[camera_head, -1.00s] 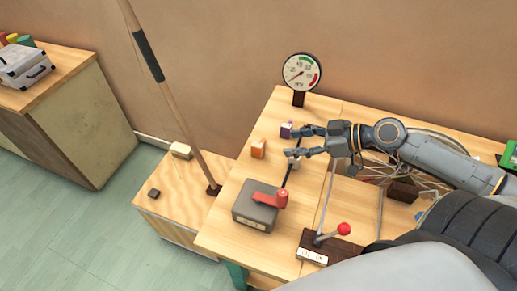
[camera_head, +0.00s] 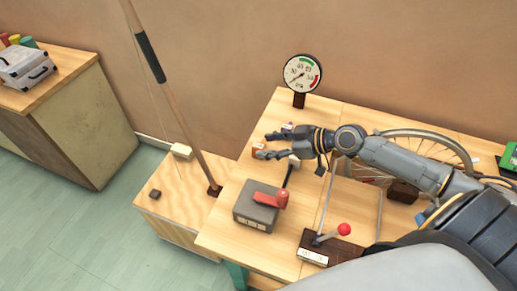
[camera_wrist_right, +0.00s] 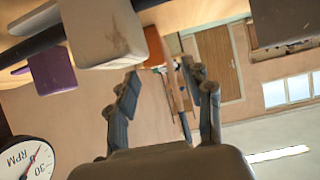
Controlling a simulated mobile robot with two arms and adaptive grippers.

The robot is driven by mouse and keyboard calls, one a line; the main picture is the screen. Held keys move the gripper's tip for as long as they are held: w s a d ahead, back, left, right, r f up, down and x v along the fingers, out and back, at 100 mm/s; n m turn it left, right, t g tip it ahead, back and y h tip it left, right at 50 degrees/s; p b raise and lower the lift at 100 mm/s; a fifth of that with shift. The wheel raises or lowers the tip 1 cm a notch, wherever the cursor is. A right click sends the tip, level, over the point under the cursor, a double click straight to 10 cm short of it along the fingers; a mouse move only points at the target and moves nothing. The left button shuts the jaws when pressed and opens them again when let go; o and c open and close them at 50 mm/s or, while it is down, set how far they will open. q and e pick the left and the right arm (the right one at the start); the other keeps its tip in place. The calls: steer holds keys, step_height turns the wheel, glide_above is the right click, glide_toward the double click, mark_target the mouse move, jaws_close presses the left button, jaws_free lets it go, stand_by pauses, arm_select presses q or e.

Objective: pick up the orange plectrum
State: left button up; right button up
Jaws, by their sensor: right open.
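The orange plectrum (camera_head: 258,147) is a small orange piece at the left side of the wooden bench top. It is partly hidden by my right gripper (camera_head: 263,146). That gripper is open, its two fingers pointing left, with the orange piece at the opening between the fingertips. In the right wrist view, which is turned over, the orange piece (camera_wrist_right: 155,46) shows just beyond the open fingers (camera_wrist_right: 160,74), partly behind a pale block. I cannot tell whether a finger touches it. My left gripper is not in view.
A grey box with a red lever (camera_head: 262,203), a dial gauge (camera_head: 302,73), a red-knobbed lever (camera_head: 343,229) and a wheel (camera_head: 440,139) surround the arm.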

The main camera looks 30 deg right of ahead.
mark_target(259, 146)
steer(key=x, duration=0.4)
steer(key=shift+w+d+f+p, duration=0.1)
steer(key=shift+w+f+p, duration=0.05)
steer(key=shift+w+p, duration=0.2)
steer(key=shift+s, duration=0.1)
jaws_close()
